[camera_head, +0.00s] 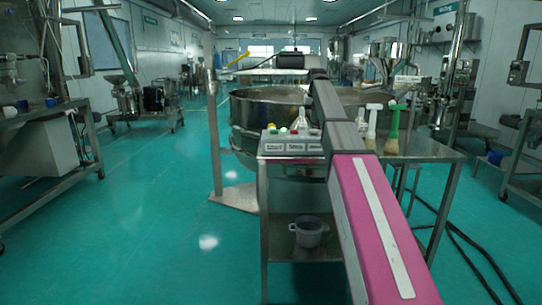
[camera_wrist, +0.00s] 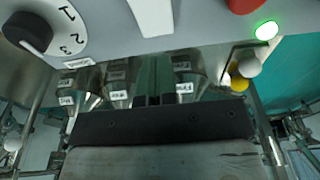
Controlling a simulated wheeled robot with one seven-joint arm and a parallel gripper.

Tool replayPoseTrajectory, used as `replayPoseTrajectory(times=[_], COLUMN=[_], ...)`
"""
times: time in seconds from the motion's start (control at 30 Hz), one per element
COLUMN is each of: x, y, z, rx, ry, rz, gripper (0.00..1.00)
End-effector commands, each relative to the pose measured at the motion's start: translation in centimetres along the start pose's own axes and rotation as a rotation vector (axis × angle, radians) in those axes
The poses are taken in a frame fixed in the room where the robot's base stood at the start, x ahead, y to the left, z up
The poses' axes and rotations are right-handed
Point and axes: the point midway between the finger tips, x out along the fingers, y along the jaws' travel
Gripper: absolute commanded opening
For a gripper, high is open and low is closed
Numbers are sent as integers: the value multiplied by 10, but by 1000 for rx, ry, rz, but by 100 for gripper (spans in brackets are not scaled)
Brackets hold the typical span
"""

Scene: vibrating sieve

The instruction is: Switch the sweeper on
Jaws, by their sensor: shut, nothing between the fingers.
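A grey control panel (camera_wrist: 100,25) fills the top of the wrist view. It carries a black rotary knob (camera_wrist: 28,32) with a 1-2-3 dial at left, a pale strip (camera_wrist: 152,15) in the middle, a red button (camera_wrist: 246,4) and a lit green lamp (camera_wrist: 266,30) at right. I cannot tell which control belongs to the sweeper. In the head view a small control box (camera_head: 290,148) with labels and coloured buttons stands on the metal table. My gripper (camera_wrist: 154,64) is shut and empty, its fingers pointing toward the panel's lower edge. Contact cannot be judged.
A large round metal sieve (camera_head: 250,108) stands behind the table (camera_head: 430,150). White (camera_head: 371,128) and green (camera_head: 393,128) brushes stand on the table's right part. A grey bucket (camera_head: 309,232) sits on the lower shelf. Floor at left is open; black cables (camera_head: 465,250) lie at right.

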Motion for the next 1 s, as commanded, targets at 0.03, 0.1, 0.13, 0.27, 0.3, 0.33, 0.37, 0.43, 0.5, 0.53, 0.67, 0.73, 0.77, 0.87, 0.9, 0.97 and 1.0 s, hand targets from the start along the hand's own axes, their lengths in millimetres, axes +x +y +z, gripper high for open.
replayPoseTrajectory(times=[0.03, 0.1, 0.13, 0.27, 0.3, 0.33, 0.37, 0.43, 0.5, 0.53, 0.67, 0.73, 0.77, 0.87, 0.9, 0.97, 1.0], x=[-4, -8, -10, -19, -22, -24, -26, -31, -36, -37, -40, -40, -40, -40, -40, -40, -40], y=[0, 0, 0, 0, 0, 0, 0, 0, 0, 0, 0, 0, 0, 0, 0, 0, 0], z=[-1, -2, -2, -4, -4, -4, -5, -5, -6, -6, -6, -6, -6, -6, -6, -6, -6], rx=[0, 0, 0, 0, 0, 0, 0, 0, 0, 0, 0, 0, 0, 0, 0, 0, 0], ry=[1, 1, 1, 1, 1, 0, 0, 0, 1, 1, 0, 0, 0, 0, 0, 0, 0], rz=[0, 0, 0, 0, 0, 0, 0, 0, 0, 0, 0, 0, 0, 0, 0, 0, 0], gripper=[0, 0, 0, 0, 0, 0, 0, 0, 0, 0, 0, 0, 0, 0, 0, 0, 0])
